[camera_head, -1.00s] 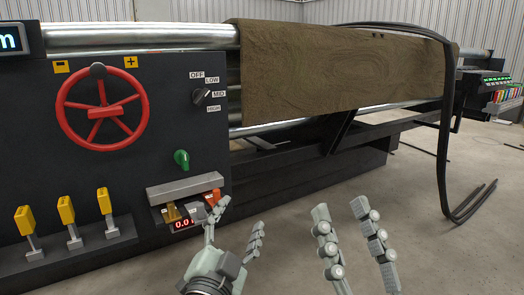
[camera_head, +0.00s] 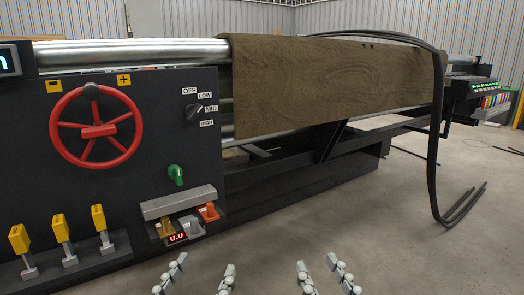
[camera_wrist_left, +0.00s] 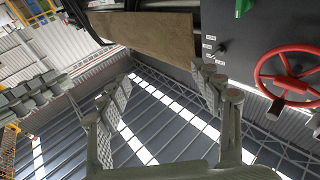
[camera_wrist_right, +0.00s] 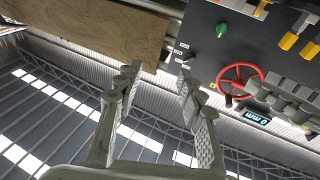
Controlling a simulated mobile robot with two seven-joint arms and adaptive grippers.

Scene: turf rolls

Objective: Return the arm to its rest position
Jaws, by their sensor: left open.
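My left gripper (camera_head: 198,277) shows at the bottom edge of the head view, its two fingers apart with nothing between them. The left wrist view also shows its fingers (camera_wrist_left: 160,100) spread and empty. My right gripper (camera_head: 325,277) is to its right at the same edge, also spread and empty; its fingers (camera_wrist_right: 155,105) stand apart in the right wrist view. Both grippers are in front of the machine's dark control panel (camera_head: 120,180) and touch nothing that I can see.
The panel carries a red handwheel (camera_head: 98,131), a green knob (camera_head: 176,174), a black selector knob (camera_head: 194,112), yellow levers (camera_head: 60,228) and coloured pedal-like switches (camera_head: 208,212). A brown turf sheet (camera_head: 330,80) hangs over the rollers. Black hoses (camera_head: 434,150) droop at the right. The concrete floor (camera_head: 370,220) is clear.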

